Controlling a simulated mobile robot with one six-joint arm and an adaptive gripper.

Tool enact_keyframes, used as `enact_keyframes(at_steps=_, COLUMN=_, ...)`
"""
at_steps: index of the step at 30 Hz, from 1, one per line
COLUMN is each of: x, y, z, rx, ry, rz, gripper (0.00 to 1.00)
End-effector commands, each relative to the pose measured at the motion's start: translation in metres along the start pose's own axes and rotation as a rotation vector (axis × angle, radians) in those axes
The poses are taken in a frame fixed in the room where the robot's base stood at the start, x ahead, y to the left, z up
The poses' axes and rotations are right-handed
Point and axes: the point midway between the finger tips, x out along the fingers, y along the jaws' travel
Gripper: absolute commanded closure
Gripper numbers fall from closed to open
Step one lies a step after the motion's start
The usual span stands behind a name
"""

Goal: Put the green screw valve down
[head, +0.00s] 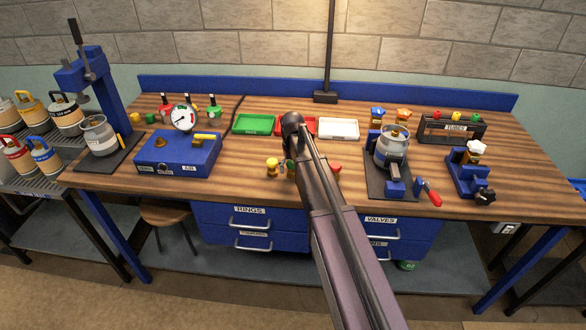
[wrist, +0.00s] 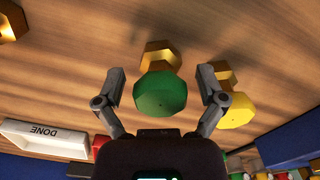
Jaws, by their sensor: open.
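The green screw valve (wrist: 160,95) is in the wrist view, with its green knob toward the camera and its brass body (wrist: 160,57) at the wood table top. My gripper (wrist: 161,77) is open, one finger on each side of the valve. Gaps show between the fingers and the knob. In the head view my arm covers most of the gripper and the green valve there.
A yellow-knobbed valve (wrist: 238,110) stands close beside the right finger in the wrist view. A red knob (head: 336,168) shows right of my arm. Green (head: 254,124) and white (head: 338,129) trays lie behind. A clamped gas canister (head: 392,147) stands right.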

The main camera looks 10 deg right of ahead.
Motion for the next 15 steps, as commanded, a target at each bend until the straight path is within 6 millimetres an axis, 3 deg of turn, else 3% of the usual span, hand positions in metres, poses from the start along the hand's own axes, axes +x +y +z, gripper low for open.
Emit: enact_keyframes(at_steps=15, x=-0.021, y=0.0, z=0.0, rx=0.0, ry=0.0, rz=0.0, gripper=0.1)
